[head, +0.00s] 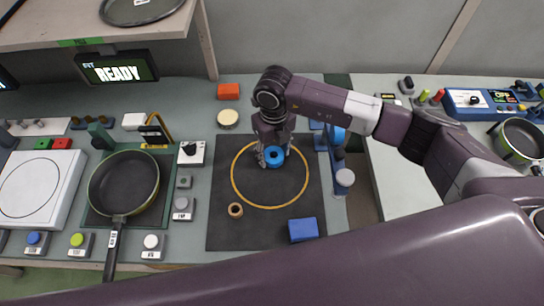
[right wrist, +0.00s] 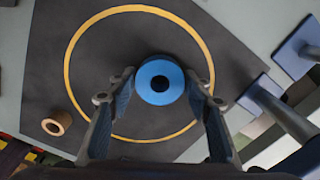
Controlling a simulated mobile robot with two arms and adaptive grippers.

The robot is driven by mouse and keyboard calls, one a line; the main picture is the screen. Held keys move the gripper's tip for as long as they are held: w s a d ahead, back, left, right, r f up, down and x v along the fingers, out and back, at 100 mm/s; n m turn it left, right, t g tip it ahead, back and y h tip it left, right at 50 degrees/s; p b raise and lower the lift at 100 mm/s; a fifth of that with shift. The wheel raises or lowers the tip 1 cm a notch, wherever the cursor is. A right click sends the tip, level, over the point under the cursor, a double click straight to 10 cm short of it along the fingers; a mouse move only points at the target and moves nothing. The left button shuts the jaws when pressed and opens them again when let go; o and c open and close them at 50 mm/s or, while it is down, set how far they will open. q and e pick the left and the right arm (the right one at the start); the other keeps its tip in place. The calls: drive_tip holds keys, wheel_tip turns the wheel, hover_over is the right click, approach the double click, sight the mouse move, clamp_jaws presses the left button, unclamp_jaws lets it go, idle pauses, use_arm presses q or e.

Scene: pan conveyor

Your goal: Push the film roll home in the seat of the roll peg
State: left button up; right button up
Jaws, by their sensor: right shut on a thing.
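In the right wrist view the blue roll (right wrist: 161,80) sits between the two fingertips (right wrist: 160,85). I cannot tell whether it touches the mat. Upright posts on blue square bases stand right of the mat; one post (head: 344,179) shows in the head view, and one blue base (right wrist: 260,93) in the wrist view. Which is the roll peg is unclear. My left gripper is out of view.
On the mat (head: 225,224) lie a brown ring (head: 235,210) and a blue block (head: 302,229). A black pan (head: 124,182) sits to the left. A red block (head: 228,91) and a round tan disc (head: 228,118) are behind. A gap separates the right-hand table.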

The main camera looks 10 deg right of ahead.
drive_tip(key=w+d+r+m, duration=0.1)
drive_tip(key=w+d+r, duration=0.1)
drive_tip(key=d, duration=0.1)
drive_tip(key=w+d+r+m, duration=0.1)
drive_tip(key=w+d+r, duration=0.1)
drive_tip(key=w+d, duration=0.1)
drive_tip(key=w+d+r+m, duration=0.1)
drive_tip(key=w+d, duration=0.1)
drive_tip(key=d, duration=0.1)
drive_tip(key=shift+w+d+r+p, duration=0.3)
drive_tip(key=shift+w+r+p, duration=0.05)
drive_tip(key=shift+r+p, duration=0.05)
drive_tip(key=w+d+r+m, duration=0.3)
drive_tip(key=d+r, duration=0.1)
drive_tip(key=d, duration=0.4)
drive_tip(key=shift+r+p, duration=0.3)
drive_tip(key=shift+r, duration=0.05)
drive_tip(key=shift+w+d, duration=0.1)
drive_tip(key=shift+f+b, duration=2)
drive_tip(key=shift+f, duration=0.95)
drive_tip(key=shift+f+b, duration=1.7)
drive_tip(key=shift+f, duration=0.7)
drive_tip(key=o, duration=1.1)
drive_tip(key=shift+r, duration=0.1)
drive_tip(key=shift+r, duration=0.1)
wheel_tip(320, 180, up, 12)
